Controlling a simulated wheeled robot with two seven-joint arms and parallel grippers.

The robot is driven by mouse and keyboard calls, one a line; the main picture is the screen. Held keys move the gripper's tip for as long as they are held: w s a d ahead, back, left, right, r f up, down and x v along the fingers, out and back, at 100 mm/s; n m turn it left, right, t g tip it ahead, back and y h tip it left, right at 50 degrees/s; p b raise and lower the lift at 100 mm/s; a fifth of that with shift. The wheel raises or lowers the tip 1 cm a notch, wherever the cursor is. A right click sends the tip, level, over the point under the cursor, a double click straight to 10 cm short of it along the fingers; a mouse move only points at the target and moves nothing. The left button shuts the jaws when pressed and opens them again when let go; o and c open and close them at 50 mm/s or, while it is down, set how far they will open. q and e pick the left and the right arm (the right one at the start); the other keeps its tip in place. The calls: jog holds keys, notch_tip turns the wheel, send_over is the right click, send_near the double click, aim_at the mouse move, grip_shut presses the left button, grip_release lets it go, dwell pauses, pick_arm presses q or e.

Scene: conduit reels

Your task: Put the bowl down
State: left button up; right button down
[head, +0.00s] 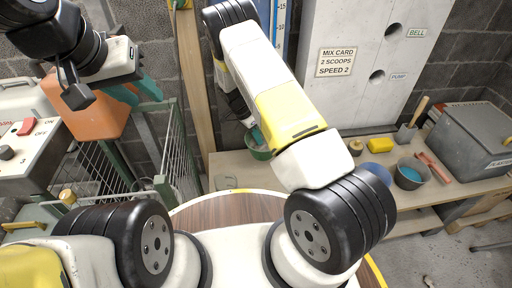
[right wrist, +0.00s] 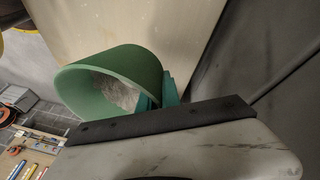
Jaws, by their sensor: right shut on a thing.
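A green bowl (head: 260,154) is at the back of the wooden bench, partly hidden behind my right arm. My right gripper (head: 256,137) is shut on its rim. In the right wrist view the bowl (right wrist: 112,80) shows large, with the teal fingers (right wrist: 158,97) at its wall and something pale grey inside. I cannot tell whether the bowl touches the bench. My left gripper (head: 136,92) is at the upper left, in front of an orange hopper, with its teal fingers apart and empty.
The bench (head: 228,170) has bare wood near the bowl. To the right stand a dark pot with blue contents (head: 410,174), a yellow block (head: 380,145) and a grey lidded box (head: 470,135). An orange hopper (head: 92,118) and a wire cage (head: 180,150) stand left.

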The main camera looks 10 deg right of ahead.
jog(key=n, duration=0.2)
jog(key=s+a+n+t, duration=0.1)
jog(key=n, duration=0.1)
jog(key=shift+r+n, duration=0.15)
jog(key=shift+n, duration=0.15)
jog(key=n, duration=0.1)
jog(key=s+a+n+t, duration=0.1)
jog(key=n, duration=0.1)
jog(key=a+f+n, duration=0.1)
jog(key=shift+s, duration=0.25)
jog(key=shift+n+t, duration=0.3)
notch_tip(320, 180, down, 5)
jog(key=shift+r, duration=0.2)
jog(key=shift+f, duration=2.3)
jog(key=shift+f, duration=0.1)
jog(key=c, duration=1.6)
grip_release()
jog(key=shift+o, duration=0.2)
jog(key=v, duration=1.2)
jog(key=shift+r, duration=0.25)
